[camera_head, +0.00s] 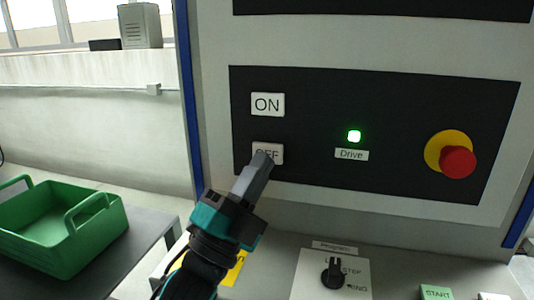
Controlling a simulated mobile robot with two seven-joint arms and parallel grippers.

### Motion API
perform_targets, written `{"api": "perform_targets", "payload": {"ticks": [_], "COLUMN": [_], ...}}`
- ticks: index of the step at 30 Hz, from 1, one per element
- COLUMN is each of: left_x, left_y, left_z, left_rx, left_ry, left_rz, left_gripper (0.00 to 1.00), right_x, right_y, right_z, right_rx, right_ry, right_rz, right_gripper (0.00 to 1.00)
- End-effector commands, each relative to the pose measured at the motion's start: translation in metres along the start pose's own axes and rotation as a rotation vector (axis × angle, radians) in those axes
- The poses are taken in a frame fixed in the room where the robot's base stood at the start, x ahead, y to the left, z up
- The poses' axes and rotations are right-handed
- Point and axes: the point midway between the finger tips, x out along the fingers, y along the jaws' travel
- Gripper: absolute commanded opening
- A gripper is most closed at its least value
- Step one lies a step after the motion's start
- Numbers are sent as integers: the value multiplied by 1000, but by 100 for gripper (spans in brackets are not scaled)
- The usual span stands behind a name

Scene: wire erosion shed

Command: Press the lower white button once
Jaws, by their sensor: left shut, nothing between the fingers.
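The lower white button (276,149), marked OFF, sits on the black panel (310,110) of the machine, below a white ON button (267,104). My left gripper (262,160) is shut and empty, with its fingertips in front of the OFF button, covering its lower left part and some of its lettering. I cannot tell whether the tips touch the button. A green Drive light (354,136) is lit to the right. My right gripper is not in view.
A red emergency knob (458,162) on a yellow ring sticks out at the panel's right. Below are a black rotary switch (333,274) and a green START button (436,292). A green crate (98,232) stands on a dark table at left.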

Motion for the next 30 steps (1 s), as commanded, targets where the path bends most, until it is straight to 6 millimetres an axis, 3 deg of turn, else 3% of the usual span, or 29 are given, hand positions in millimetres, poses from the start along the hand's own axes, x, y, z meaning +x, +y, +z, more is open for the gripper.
{"api": "perform_targets", "payload": {"ticks": [30], "left_x": [7], "left_y": [5], "left_z": [5], "left_rx": [0], "left_ry": [0], "left_rz": [0], "left_gripper": [0], "right_x": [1], "right_y": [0], "right_z": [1], "right_rx": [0], "right_ry": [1], "right_rz": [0], "right_gripper": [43]}}
